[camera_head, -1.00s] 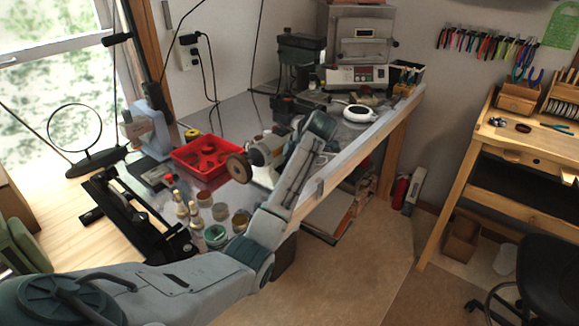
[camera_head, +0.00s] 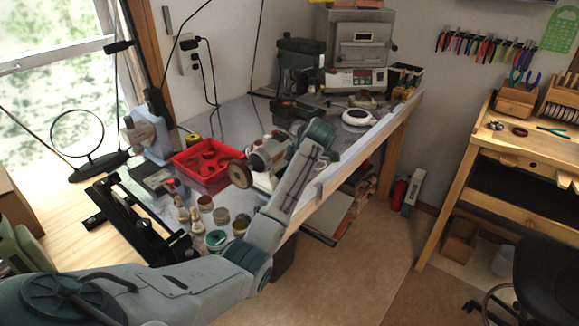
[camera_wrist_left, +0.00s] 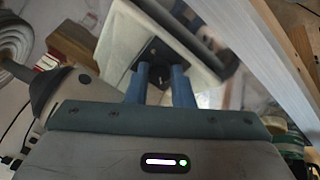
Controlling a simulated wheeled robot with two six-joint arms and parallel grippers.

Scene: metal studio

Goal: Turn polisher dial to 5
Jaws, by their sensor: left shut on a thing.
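The polisher (camera_head: 264,154) stands on the metal bench, with a brown round wheel (camera_head: 239,174) on its left side. In the left wrist view its pale, box-like base (camera_wrist_left: 120,38) fills the upper middle, with a dark dial (camera_wrist_left: 152,51) on the face toward me. My left gripper (camera_wrist_left: 160,72) has its two blue fingers at this dial and is shut on it. The fingers partly cover the dial, and its number marks cannot be read. In the head view my forearm hides the dial and the fingertips. My right gripper is not in view.
A red tray (camera_head: 203,180) and several small jars and bottles (camera_head: 220,216) stand left of the polisher. A black stand (camera_head: 140,225) lies in front of them. A small kiln (camera_head: 357,52) and a white round device (camera_head: 356,117) are farther back. The bench edge runs under my forearm.

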